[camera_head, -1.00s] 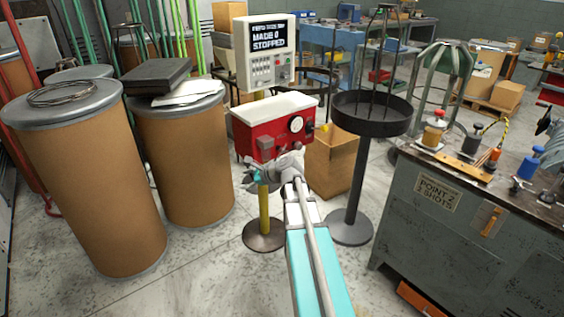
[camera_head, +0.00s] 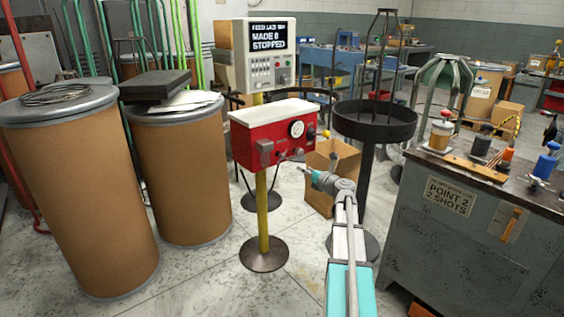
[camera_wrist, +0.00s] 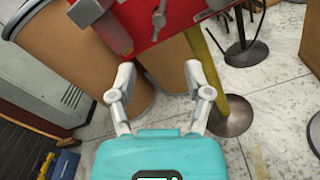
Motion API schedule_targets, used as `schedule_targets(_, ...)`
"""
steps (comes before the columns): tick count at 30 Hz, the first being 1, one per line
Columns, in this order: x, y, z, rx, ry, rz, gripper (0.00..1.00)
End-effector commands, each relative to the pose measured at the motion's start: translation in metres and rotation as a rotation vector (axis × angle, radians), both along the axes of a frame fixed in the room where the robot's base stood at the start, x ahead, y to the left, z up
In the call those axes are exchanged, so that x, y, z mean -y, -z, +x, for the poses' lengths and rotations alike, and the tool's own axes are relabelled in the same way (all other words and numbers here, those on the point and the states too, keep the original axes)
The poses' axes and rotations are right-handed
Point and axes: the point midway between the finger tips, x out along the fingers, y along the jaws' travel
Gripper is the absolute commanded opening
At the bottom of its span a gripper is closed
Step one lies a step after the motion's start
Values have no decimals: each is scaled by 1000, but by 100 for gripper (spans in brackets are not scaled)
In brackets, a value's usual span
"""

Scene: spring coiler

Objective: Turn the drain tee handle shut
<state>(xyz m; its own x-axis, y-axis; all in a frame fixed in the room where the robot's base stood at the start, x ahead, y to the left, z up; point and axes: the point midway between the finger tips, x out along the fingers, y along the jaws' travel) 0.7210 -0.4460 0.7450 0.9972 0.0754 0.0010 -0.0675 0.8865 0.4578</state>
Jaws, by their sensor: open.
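The red box (camera_head: 268,143) with a white lid stands on a yellow post, with a round gauge (camera_head: 297,128) and small fittings on its front. In the wrist view the red box (camera_wrist: 128,30) fills the top, and a small grey handle (camera_wrist: 159,17) sticks out from its lower part. It may be the drain tee handle; I cannot tell whether it is turned open or shut. My gripper (camera_head: 307,173) is to the right of and below the box front. In the wrist view my gripper (camera_wrist: 158,72) has its fingers wide apart, empty, below the handle and not touching it.
A yellow post (camera_head: 263,210) on a round base holds the box. A black round tray (camera_head: 375,134) on a stand is close on the right, with a cardboard box (camera_head: 322,200) behind my gripper. Brown drums (camera_head: 85,190) stand left; a grey bench (camera_head: 470,225) stands right.

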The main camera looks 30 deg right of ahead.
Motion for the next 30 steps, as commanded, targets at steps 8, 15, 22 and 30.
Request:
schedule_targets(8, -1, -1, 0, 0, -1, -2, 64)
schedule_targets(15, -1, 0, 9, -1, -3, -3, 64)
schedule_targets(22, -2, 0, 33, -1, -3, -4, 64)
schedule_targets(30, -5, 0, 74, -1, -4, -4, 64)
